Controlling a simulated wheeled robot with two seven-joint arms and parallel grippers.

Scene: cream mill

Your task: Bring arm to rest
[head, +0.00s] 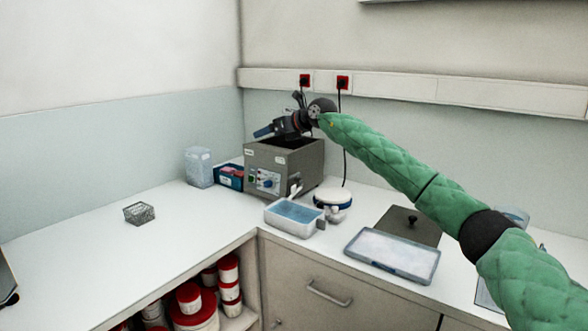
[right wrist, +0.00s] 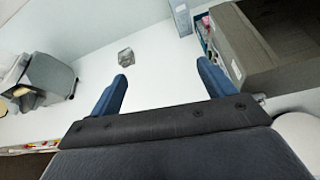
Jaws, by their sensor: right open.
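My right arm, in a green quilted sleeve, reaches in from the right in the head view. Its gripper (head: 264,132) hangs above the grey box-shaped device (head: 262,175) in the counter's corner and points left. In the right wrist view the two blue fingers of the right gripper (right wrist: 162,82) are spread apart with nothing between them. The grey device (right wrist: 258,45) stands to the right of the fingers there. My left gripper is in neither view.
A clear container (head: 198,168), blue tray (head: 294,217), round white device (head: 332,198), lidded shallow tray (head: 394,255) and dark plate (head: 409,225) stand near the device. Red-lidded tubs (head: 190,297) fill the shelf below.

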